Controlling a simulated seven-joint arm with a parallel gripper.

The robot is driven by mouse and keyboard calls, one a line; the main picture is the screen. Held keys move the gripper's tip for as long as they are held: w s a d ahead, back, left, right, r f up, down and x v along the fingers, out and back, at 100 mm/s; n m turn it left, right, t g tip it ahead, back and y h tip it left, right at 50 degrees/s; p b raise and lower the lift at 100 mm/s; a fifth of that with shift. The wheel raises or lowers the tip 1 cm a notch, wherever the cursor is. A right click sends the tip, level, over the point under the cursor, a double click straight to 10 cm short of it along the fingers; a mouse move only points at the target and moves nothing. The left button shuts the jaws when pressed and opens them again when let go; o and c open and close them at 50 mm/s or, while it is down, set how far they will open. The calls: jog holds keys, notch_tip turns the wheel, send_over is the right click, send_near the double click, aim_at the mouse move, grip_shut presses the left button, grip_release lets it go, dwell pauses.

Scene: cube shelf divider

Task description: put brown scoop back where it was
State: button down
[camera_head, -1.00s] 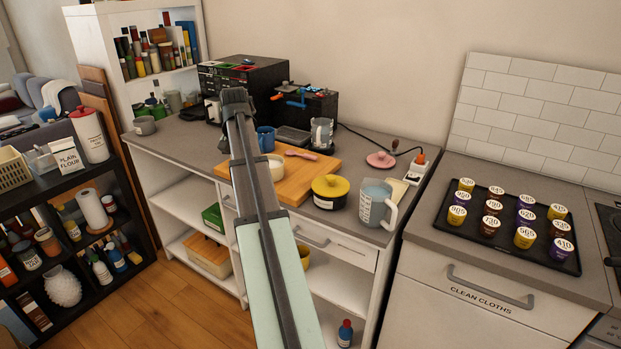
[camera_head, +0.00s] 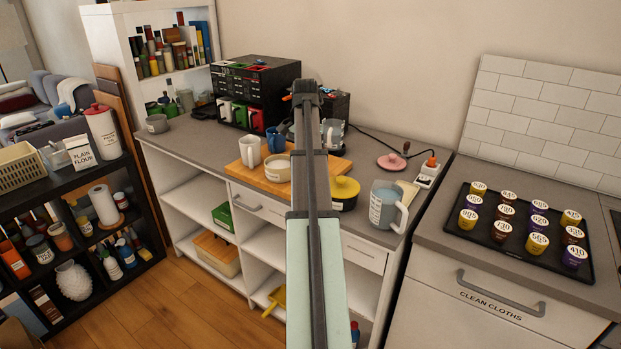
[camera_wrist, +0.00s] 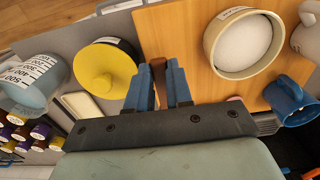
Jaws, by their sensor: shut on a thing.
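My gripper (camera_wrist: 160,78) shows in the wrist view with its two blue fingers closed around a narrow brown piece, which looks like part of the brown scoop (camera_wrist: 158,79). The rest of the scoop is hidden. The fingers appear over the near edge of the wooden board (camera_wrist: 180,29), between a yellow-lidded jar (camera_wrist: 105,77) and a cream bowl of white contents (camera_wrist: 243,45). I cannot tell their height above the board. In the head view my own arm hides the fingers and the scoop. The board (camera_head: 262,181), bowl (camera_head: 277,169) and jar (camera_head: 344,191) show there on the counter.
A measuring jug (camera_head: 387,207) stands right of the jar. A white mug (camera_head: 250,152) and a blue mug (camera_head: 275,140) stand by the bowl. A pink lid (camera_head: 391,162) lies behind. A tray of pods (camera_head: 509,255) is at right. A yellow scoop (camera_head: 276,299) is on the lower shelf.

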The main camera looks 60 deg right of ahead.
jog(key=shift+f, duration=3.95)
jog(key=c, duration=1)
grip_release()
jog(key=shift+f, duration=0.1)
notch_tip(320, 180, up, 11)
jog(key=shift+r, duration=0.1)
jog(key=shift+a+r, duration=0.1)
jog(key=shift+r, duration=0.45)
